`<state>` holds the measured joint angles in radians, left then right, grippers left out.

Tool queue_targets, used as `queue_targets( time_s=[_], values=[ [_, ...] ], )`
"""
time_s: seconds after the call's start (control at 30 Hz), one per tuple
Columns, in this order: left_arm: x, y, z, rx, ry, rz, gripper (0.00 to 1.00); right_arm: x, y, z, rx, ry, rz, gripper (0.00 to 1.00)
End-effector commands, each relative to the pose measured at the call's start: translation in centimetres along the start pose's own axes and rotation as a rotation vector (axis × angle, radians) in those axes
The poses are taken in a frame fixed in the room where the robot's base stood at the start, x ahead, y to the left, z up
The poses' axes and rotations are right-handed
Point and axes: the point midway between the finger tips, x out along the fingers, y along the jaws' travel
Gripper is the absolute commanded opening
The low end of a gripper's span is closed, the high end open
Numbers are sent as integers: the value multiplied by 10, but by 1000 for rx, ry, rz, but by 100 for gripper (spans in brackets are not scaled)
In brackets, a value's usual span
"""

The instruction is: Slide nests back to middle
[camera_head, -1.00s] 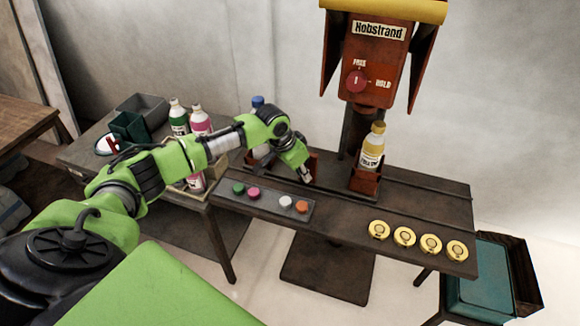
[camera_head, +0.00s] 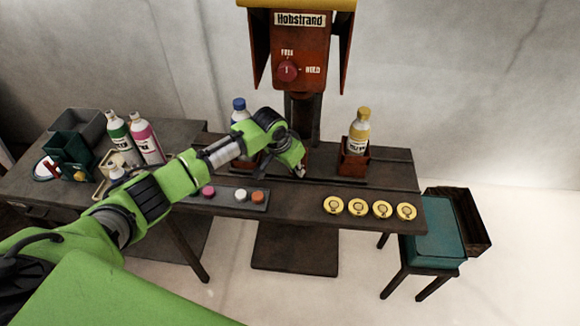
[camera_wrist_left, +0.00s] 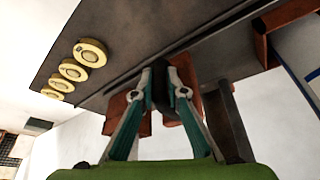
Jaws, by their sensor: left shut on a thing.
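The right red-brown nest (camera_head: 353,162) holds a yellow-capped bottle (camera_head: 358,132) on the rail, right of the press column. A blue-capped bottle (camera_head: 239,113) stands left of the column; its nest is mostly behind my arm, but a red-brown nest edge (camera_wrist_left: 278,18) shows beside a white-and-blue bottle in the left wrist view. My left gripper (camera_head: 300,173) is low at the rail in front of the column. In the wrist view its fingers (camera_wrist_left: 160,85) are shut on a dark piece, probably a nest's handle, with red-brown parts behind. My right gripper is out of view.
The red Hobstrand press (camera_head: 299,55) with its knob hangs above. Yellow discs (camera_head: 357,207) and a strip of coloured caps (camera_head: 241,196) lie along the front. Bottles (camera_head: 145,140) stand on the left table.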

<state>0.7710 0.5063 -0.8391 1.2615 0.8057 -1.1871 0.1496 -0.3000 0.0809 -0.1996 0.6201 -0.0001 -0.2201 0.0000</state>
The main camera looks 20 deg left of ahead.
Motion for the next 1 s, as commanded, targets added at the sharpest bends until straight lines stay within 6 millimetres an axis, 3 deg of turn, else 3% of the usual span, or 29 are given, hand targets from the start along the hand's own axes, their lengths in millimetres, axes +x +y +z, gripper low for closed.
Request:
queue_targets(
  time_s=[0.37,0.4,0.47,0.83,1.0],
  values=[
    [0,-2,-1,6,1,-8,0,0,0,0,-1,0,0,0],
    [-1,-2,-2,6,1,-8,16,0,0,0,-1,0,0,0],
    [0,-2,-2,5,1,-8,29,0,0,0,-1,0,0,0],
    [-2,0,-1,2,1,-3,29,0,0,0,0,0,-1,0],
    [-19,0,-2,2,3,-2,29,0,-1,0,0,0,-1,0]
  ],
)
